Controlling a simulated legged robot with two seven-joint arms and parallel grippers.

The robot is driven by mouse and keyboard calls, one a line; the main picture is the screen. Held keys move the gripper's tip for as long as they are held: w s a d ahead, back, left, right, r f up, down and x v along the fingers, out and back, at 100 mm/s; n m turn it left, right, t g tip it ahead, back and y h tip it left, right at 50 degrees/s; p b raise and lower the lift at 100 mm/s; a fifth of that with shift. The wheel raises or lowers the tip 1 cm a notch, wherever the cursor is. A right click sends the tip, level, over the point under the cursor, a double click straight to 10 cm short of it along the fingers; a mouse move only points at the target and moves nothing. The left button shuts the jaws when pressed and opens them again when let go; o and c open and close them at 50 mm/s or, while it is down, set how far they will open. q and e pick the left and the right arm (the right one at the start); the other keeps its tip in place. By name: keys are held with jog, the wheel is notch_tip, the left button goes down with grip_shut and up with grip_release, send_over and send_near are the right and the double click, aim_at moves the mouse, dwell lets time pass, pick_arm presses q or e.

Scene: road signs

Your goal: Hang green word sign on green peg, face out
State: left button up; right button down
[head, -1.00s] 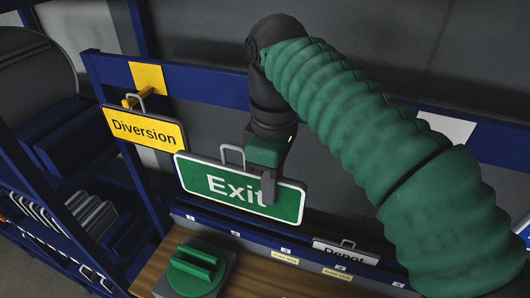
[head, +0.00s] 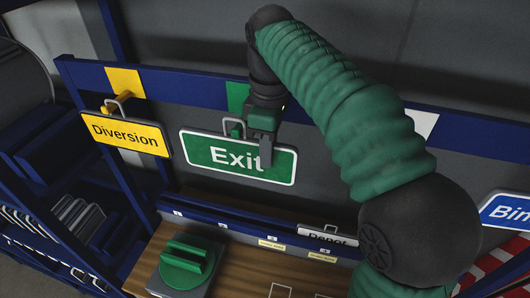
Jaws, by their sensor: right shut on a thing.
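The green Exit sign (head: 222,157) faces out, its white word readable and nearly level. My right gripper (head: 266,148) is shut on its upper right part, one dark finger lying over the face near the last letter. The sign's grey wire loop (head: 225,124) stands up at its top edge. A green patch (head: 237,96) on the blue rail is just above and behind the loop. Green shows at the loop, probably the green peg (head: 238,130), but I cannot tell whether the loop is around it. My left gripper is not in view.
The yellow Diversion sign (head: 122,136) hangs at left under a yellow patch (head: 125,82). A white patch (head: 421,124) and a blue sign (head: 507,212) are at right. Below are a Depot sign (head: 328,236), a wooden bench (head: 240,277) and a green-topped block (head: 187,262).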

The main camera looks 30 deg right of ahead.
jog(key=shift+w+d, duration=0.25)
jog(key=shift+d, duration=0.1)
jog(key=shift+d+f, duration=0.15)
jog(key=shift+d, duration=0.55)
pick_arm(q)
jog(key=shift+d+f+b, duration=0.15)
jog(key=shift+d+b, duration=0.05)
jog(key=shift+b, duration=0.15)
pick_arm(e)
jog(key=shift+w+a+f, duration=0.1)
jog(key=shift+a+f, duration=0.3)
jog(key=shift+f, duration=0.05)
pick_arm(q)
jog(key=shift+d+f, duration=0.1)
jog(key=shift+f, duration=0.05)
pick_arm(e)
jog(key=shift+d+f, duration=0.15)
jog(key=shift+f, duration=0.1)
jog(key=c, duration=1.3)
grip_release()
